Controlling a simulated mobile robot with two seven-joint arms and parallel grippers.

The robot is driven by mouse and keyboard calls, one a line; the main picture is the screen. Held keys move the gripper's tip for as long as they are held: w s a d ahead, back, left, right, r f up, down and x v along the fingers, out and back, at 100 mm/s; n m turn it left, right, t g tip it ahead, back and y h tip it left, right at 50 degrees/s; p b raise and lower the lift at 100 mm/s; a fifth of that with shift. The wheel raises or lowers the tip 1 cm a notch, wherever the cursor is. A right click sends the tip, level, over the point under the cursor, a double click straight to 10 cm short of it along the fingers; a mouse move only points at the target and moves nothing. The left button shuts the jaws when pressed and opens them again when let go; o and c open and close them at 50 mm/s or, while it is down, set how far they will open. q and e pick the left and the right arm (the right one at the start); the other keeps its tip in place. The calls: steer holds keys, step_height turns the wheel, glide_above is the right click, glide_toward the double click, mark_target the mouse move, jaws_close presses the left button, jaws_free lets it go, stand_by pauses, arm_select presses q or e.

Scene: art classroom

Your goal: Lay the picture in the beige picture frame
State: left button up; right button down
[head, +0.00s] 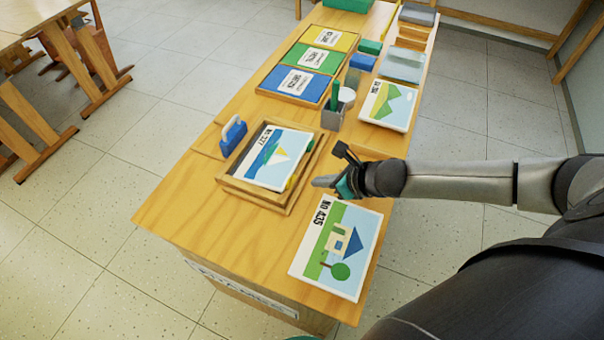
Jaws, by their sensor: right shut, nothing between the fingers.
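The beige wooden picture frame (254,198) lies on the table left of my right gripper. A sailboat picture marked NO.227 (268,158) lies over its opening; I cannot tell whether it is fully flat inside the rim. A strip of the frame's inside shows along the near side. My right gripper (322,182) is shut and empty just right of the frame's right side. A house-and-tree picture marked NO.435 (338,246) lies flat at the near right of the table. A green-hill picture (388,105) lies farther back. My left gripper is not in view.
A tray of yellow, green and blue panels (308,85) lies farther back. The table's near left corner (180,213) is clear.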

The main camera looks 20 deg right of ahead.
mark_target(292, 171)
steer(key=w, duration=0.1)
steer(key=w+a+f, duration=0.1)
steer(key=w+a, duration=0.1)
steer(key=w, duration=0.1)
steer(key=shift+w+f+b, duration=0.1)
steer(key=shift+f+b, duration=0.2)
steer(key=shift+f, duration=0.1)
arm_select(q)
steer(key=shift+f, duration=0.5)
arm_select(e)
steer(key=shift+w+a, duration=0.3)
steer(key=shift+w, duration=0.25)
steer(key=shift+w+a, duration=0.25)
steer(key=shift+w, duration=0.35)
steer(key=shift+w+a, duration=0.2)
steer(key=shift+w, duration=0.2)
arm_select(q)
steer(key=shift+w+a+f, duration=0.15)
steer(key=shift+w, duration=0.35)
arm_select(e)
steer(key=shift+s, duration=0.1)
